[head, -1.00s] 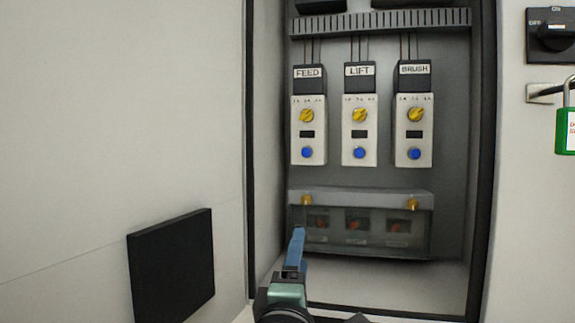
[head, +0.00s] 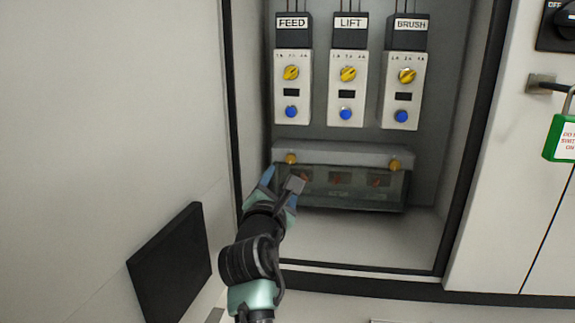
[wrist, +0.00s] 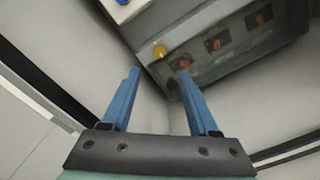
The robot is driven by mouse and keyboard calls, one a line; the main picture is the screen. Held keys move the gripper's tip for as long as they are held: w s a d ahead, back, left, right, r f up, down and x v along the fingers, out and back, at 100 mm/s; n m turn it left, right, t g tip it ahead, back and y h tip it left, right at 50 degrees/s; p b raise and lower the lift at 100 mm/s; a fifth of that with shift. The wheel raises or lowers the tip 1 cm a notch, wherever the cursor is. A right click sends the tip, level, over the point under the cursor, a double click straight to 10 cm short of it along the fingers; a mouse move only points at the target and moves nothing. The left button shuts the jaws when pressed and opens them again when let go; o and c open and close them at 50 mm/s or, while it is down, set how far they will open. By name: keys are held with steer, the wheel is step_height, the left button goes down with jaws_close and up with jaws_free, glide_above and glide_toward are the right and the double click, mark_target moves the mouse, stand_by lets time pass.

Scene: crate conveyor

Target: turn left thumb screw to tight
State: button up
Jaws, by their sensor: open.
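The left thumb screw (head: 291,159) is a small brass knob at the left end of the grey bar over the clear cover (head: 340,195). It also shows in the wrist view (wrist: 160,52), just beyond and between my fingertips. My gripper (head: 281,178) is open and empty, just below the left screw in the head view; its blue fingers (wrist: 158,80) are apart and not around the screw. The right thumb screw (head: 394,165) sits at the bar's other end. The screw's turn marking is too small to tell.
Above are three modules, FEED (head: 292,85), LIFT (head: 347,88) and BRUSH (head: 403,90), with yellow knobs and blue buttons. The cabinet's left wall is close to my gripper. A green padlock (head: 561,138) hangs at the right. The cabinet floor (head: 370,240) is bare.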

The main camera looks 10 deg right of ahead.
mark_target(290, 161)
steer(key=shift+b+x, duration=1.75)
steer(key=shift+x, duration=3.05)
jaws_close()
